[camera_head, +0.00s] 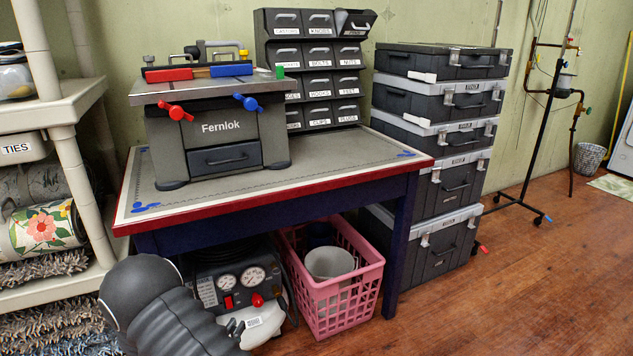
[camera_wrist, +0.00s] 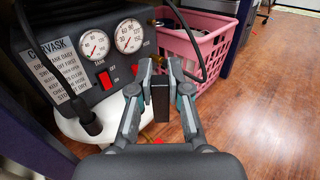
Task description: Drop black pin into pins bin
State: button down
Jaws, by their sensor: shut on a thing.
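My gripper (camera_wrist: 160,92) is shut on a dark, upright block-like piece, the black pin (camera_wrist: 160,103), in the wrist view. It is held in front of the compressor (camera_wrist: 95,55), above the floor. In the head view my gripper (camera_head: 234,328) is low before the compressor, and the pin cannot be made out there. A rack of small labelled bins (camera_head: 318,50) stands at the back of the workbench. Its top right bin (camera_head: 356,22) is tipped open; the others look shut. The labels are too small for me to tell surely which is the pins bin.
The workbench (camera_head: 340,155) carries a grey Fernlok box (camera_head: 222,135) at its front left. A pink basket (camera_head: 335,300) stands under it, beside the compressor. Stacked dark cases (camera_head: 435,185) stand right of the bench. A shelf (camera_head: 70,105) is at left.

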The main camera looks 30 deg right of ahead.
aim_at(359, 32)
jog(key=u, duration=2.1)
jog(key=k, duration=1.85)
jog(key=z, duration=2.75)
jog(key=i, duration=0.1)
jog(key=u, duration=0.5)
